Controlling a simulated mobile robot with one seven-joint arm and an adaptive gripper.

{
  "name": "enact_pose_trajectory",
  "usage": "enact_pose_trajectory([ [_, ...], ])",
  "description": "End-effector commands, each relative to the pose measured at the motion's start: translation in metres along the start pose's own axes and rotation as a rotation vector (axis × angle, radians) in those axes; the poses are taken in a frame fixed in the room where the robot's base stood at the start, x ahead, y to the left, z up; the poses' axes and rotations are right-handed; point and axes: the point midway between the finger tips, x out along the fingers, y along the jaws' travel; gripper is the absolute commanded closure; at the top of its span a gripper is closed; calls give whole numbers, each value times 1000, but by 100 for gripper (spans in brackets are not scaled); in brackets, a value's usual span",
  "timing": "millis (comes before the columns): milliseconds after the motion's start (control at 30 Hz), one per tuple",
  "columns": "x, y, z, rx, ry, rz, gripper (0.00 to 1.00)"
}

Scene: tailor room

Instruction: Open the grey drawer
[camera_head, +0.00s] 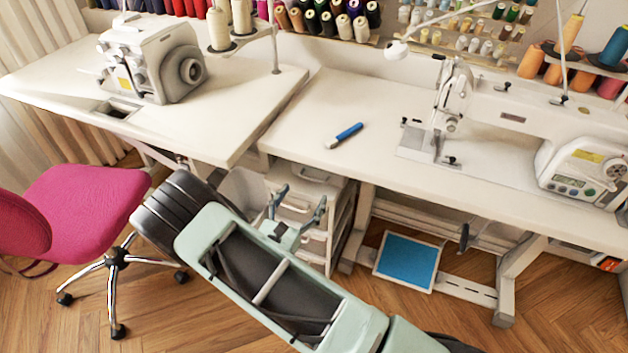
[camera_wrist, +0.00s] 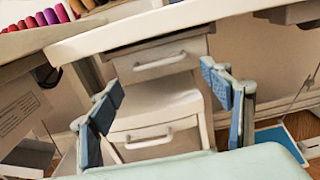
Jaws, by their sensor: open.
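A pale grey drawer unit stands under the white table. In the wrist view its upper drawer (camera_wrist: 160,62) has a horizontal bar handle and looks shut. A lower drawer (camera_wrist: 157,143) with a similar handle sits below a pale surface that juts forward. In the head view the unit (camera_head: 343,220) is partly hidden by my arm. I cannot tell which drawer the task means. My gripper (camera_head: 298,207) is open, and its blue-padded fingers point at the unit. In the wrist view the fingers (camera_wrist: 165,100) are spread on either side of the drawer fronts, with nothing visible between them.
The tabletop (camera_head: 320,110) overhangs the unit. A pink chair (camera_head: 85,205) stands at left. A blue-handled tool (camera_head: 345,135) lies on the table, near a sewing machine (camera_head: 450,105). A blue panel (camera_head: 408,261) is on the floor by the table legs (camera_head: 510,280).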

Motion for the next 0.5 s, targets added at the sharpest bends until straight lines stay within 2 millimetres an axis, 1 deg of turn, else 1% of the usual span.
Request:
enact_pose_trajectory([
  [33, 12, -2, -1, 1, -1, -5, 28],
  [200, 44, -2, -1, 2, 0, -6, 28],
  [333, 61, -2, -1, 2, 0, -4, 28],
  [500, 71, -1, 0, 1, 1, -2, 28],
])
